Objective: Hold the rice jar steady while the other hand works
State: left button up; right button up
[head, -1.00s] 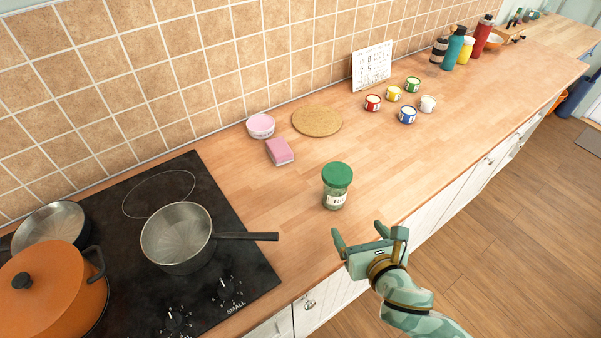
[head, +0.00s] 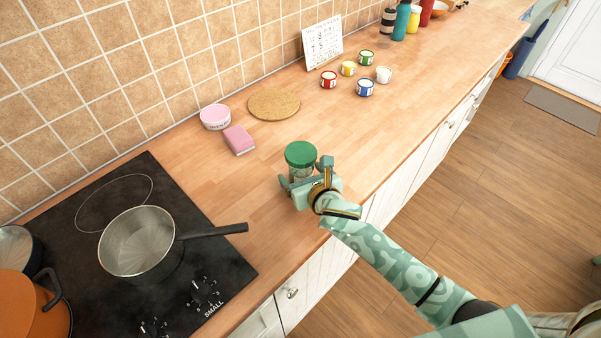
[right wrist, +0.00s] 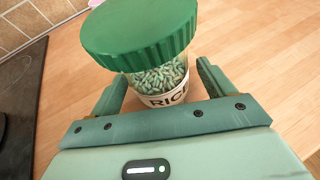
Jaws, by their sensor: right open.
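The rice jar (head: 301,157) stands upright on the wooden counter near its front edge, with a green ribbed lid. In the right wrist view the jar (right wrist: 165,88) shows green grains through clear walls and a label reading "RIC", partly cut off by my gripper. My right gripper (head: 304,172) is open, with one finger on each side of the jar. In the right wrist view the gripper (right wrist: 160,92) has visible gaps between both fingers and the jar. In the head view the gripper hides the jar's lower part. My left gripper is not in view.
A hob (head: 140,255) with a steel saucepan (head: 138,243) and an orange pot (head: 30,305) lies left of the jar. A pink sponge (head: 239,140), pink tub (head: 215,117) and cork mat (head: 273,104) sit behind it. Small coloured tins (head: 365,88) stand further back; counter right of the jar is clear.

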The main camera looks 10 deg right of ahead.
jog(key=shift+w+a+f, duration=0.15)
jog(key=shift+w+f, duration=0.2)
jog(key=shift+w, duration=0.2)
jog(key=shift+r, duration=0.1)
jog(key=shift+c, duration=0.2)
jog(key=c, duration=1.2)
jog(key=shift+c, duration=0.2)
jog(key=shift+r, duration=0.15)
